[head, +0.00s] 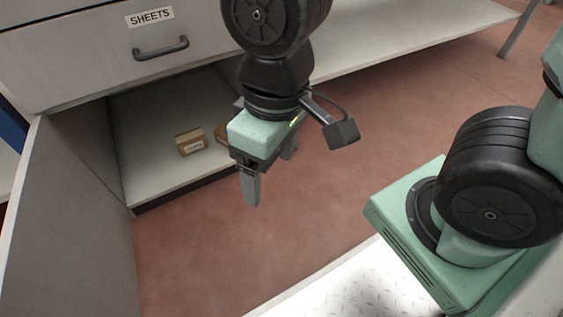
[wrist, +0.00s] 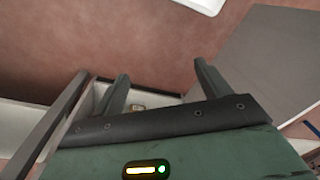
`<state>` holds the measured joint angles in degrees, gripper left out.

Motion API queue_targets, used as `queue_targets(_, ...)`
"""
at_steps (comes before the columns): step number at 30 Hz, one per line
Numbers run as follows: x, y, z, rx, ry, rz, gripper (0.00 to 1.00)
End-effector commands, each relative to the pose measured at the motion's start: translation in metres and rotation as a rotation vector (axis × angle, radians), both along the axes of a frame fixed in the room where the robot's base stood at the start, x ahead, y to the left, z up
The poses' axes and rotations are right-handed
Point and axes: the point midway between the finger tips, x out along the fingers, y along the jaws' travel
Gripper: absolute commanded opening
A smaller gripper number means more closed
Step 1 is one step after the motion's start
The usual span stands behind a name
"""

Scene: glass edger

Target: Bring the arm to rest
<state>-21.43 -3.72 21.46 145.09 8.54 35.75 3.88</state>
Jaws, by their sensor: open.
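My gripper (head: 268,178) hangs at the end of my arm, pointing down over the red floor in front of the open cabinet. In the wrist view my gripper (wrist: 160,88) shows two fingers spread apart with nothing between them. It is open and empty. In the head view one finger is plain and the other is partly hidden behind the gripper body.
A cabinet has a shut drawer (head: 150,45) labelled SHEETS and an open door (head: 75,220) at left. A small cardboard box (head: 191,142) sits on the cabinet's lower shelf (head: 150,165); another brown item (head: 221,133) is partly hidden by my gripper. Floor (head: 200,250) is clear.

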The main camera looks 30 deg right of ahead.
Motion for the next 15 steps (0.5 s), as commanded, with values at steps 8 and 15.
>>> queue_targets(8, -0.0143, -0.0106, 0.0037, -0.032, -0.013, 0.11, 0.76)
queue_targets(15, -0.0137, -0.01, 0.0078, -0.03, -0.013, 0.106, 0.76)
